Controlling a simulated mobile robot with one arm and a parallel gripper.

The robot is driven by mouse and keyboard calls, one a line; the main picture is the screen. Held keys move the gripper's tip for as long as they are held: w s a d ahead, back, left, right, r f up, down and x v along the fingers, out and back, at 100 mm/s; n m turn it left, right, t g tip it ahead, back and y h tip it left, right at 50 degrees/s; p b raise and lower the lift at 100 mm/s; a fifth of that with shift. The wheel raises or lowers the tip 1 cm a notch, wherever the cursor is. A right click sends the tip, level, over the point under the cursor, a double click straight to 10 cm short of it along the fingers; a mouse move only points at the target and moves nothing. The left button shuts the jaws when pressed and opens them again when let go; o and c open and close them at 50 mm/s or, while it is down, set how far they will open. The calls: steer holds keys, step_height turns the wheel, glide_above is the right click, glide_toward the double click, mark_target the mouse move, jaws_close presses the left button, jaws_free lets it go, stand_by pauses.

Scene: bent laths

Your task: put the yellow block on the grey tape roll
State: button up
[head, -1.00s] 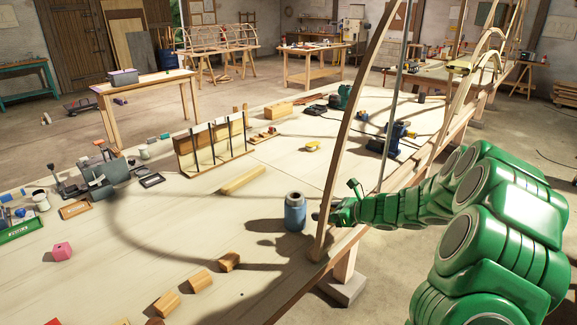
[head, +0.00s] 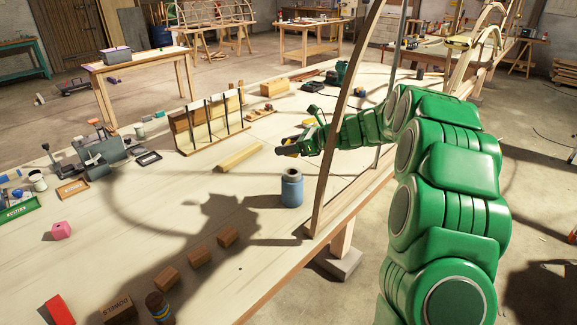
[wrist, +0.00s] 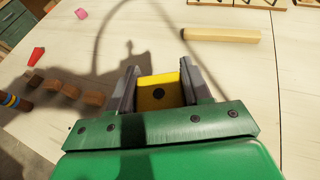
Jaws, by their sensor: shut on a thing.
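My gripper (head: 287,149) is over the bench beyond the blue jar, with the arm passing behind the tall bent lath. In the wrist view the yellow block (wrist: 159,92), with a dark round spot on its face, sits between the two grey fingers, and my gripper (wrist: 158,90) is shut on it. I cannot make out a grey tape roll with certainty in either view.
The tall bent lath (head: 345,120) rises near my forearm. The blue jar (head: 292,188) stands on the bench at its left. A pale wooden bar (head: 240,157) lies left of my gripper, and several wooden blocks (head: 198,256) lie in front. The bench's middle left is mostly clear.

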mark_target(287, 170)
steer(key=shift+f, duration=3.15)
steer(key=shift+f, duration=0.1)
steer(key=o, duration=1)
steer(key=shift+o, duration=0.2)
steer(key=v, duration=1.2)
